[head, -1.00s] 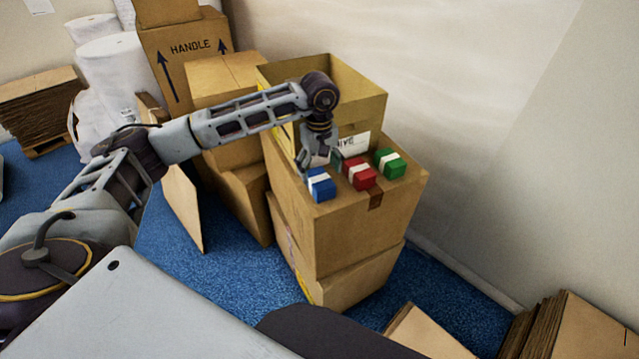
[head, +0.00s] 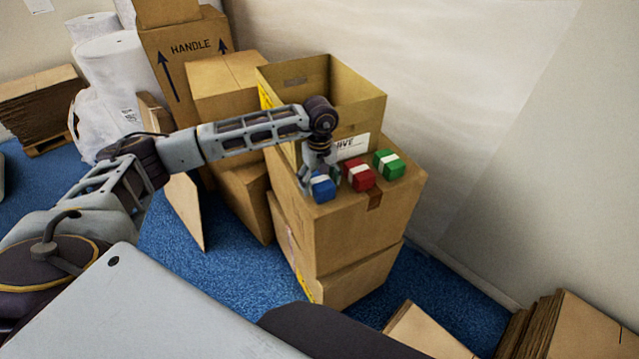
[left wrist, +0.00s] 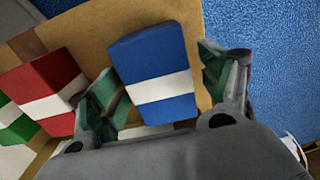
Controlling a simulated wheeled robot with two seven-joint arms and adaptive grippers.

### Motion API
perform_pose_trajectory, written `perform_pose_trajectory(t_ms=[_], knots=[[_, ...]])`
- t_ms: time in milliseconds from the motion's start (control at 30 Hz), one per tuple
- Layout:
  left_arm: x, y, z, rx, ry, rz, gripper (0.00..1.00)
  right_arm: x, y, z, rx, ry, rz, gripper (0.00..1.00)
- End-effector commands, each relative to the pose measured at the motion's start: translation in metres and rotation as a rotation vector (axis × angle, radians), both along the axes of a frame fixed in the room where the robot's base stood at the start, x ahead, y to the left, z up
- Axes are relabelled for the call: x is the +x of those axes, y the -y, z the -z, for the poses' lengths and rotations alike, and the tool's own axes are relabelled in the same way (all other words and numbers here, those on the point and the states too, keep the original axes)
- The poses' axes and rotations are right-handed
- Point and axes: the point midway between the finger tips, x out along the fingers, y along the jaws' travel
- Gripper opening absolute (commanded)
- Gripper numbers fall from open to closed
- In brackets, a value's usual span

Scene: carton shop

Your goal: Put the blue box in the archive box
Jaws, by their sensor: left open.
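The blue box (head: 323,190), with a white band, sits on top of the stacked cartons at the left of a row of three small boxes. It also shows in the left wrist view (left wrist: 152,59). My left gripper (head: 320,178) is open and points down at it. In the left wrist view its two fingers (left wrist: 160,88) stand on either side of the blue box. The archive box (head: 365,112) is an open-topped carton with a white label, standing just behind the row. My left forearm passes in front of its left part. My right gripper is not in view.
A red box (head: 361,178) stands close to the right of the blue box, with one finger between them. A green box (head: 389,164) is further right. The supporting carton (head: 360,230) ends just in front of them. Tall cartons (head: 188,65) stand behind left.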

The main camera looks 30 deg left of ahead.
Motion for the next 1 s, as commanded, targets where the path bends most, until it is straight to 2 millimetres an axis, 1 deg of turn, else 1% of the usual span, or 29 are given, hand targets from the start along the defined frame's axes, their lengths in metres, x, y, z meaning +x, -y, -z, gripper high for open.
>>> perform_pose_trajectory(t_ms=[133,533,567,900,967,1000], knots=[[0.0001,0.0002,0.0045,-0.001,0.001,0.0,0.79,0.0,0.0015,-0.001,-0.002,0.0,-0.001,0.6],[0.0,0.0,0.0047,-0.001,0.001,0.0,0.79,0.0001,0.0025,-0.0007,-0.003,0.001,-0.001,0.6],[0.0001,0.0001,0.0047,-0.001,0.001,0.0,0.76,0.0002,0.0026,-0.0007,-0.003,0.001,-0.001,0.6],[0.0001,-0.0001,0.0046,0.0,0.0,0.0,0.32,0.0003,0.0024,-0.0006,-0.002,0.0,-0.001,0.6],[0.0001,0.0,0.0044,-0.001,0.001,0.0,0.25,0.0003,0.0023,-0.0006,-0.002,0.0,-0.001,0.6],[0.0001,0.0,0.0044,-0.001,0.001,0.0,0.23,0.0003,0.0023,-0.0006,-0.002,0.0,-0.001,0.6]])
